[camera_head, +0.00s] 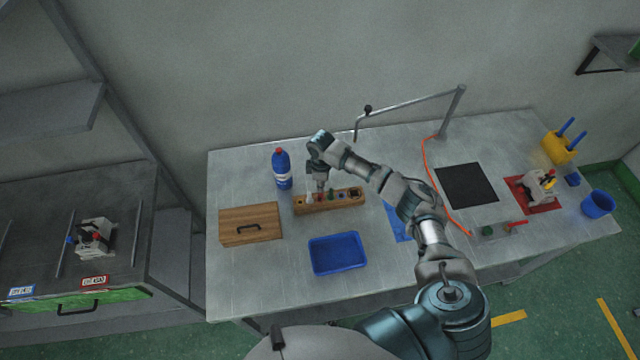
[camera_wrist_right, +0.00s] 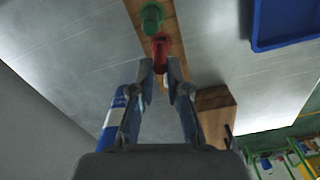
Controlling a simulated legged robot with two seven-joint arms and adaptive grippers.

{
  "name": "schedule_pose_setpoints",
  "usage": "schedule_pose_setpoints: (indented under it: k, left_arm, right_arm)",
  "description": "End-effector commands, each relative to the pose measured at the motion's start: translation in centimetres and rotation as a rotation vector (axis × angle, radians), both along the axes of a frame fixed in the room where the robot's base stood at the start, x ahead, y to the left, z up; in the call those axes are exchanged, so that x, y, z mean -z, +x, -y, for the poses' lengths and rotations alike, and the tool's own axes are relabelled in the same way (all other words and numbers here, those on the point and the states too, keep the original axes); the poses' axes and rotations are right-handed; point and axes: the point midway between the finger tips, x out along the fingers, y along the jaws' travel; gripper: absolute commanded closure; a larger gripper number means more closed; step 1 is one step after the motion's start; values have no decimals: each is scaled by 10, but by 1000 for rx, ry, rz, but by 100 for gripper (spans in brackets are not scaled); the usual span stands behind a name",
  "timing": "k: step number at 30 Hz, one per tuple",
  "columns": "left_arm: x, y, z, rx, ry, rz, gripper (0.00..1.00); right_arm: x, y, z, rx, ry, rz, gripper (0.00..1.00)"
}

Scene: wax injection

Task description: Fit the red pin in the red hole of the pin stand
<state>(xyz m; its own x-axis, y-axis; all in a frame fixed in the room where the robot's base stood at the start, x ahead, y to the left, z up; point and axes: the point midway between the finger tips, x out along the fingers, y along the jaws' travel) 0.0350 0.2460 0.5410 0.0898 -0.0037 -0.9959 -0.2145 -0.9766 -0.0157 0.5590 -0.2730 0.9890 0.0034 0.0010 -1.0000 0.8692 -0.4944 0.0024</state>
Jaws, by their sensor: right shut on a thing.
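The wooden pin stand (camera_head: 348,203) is a long block on the grey table, near the middle left. My right gripper (camera_head: 320,188) points down over its left half. In the right wrist view the fingers (camera_wrist_right: 161,72) are shut on the red pin (camera_wrist_right: 160,46). The pin is over the wooden stand (camera_wrist_right: 172,15), beside a green pin (camera_wrist_right: 151,17). I cannot tell whether the red pin is in its hole or just above it; the hole is hidden. The left gripper is not in view.
A blue bottle (camera_head: 282,170) stands behind left of the stand. A wooden box (camera_head: 250,222) lies left of it, and a blue tray (camera_head: 337,254) lies in front. A metal arm fixture (camera_head: 410,102) rises behind right. The table's front left is clear.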

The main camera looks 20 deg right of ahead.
Motion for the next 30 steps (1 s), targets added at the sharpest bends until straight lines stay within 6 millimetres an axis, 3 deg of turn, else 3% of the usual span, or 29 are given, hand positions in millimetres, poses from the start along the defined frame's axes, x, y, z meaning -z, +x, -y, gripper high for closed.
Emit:
schedule_pose_setpoints:
  k: [30]
  left_arm:
    - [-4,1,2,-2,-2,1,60]
  right_arm:
    - [-4,0,-3,0,1,0,100]
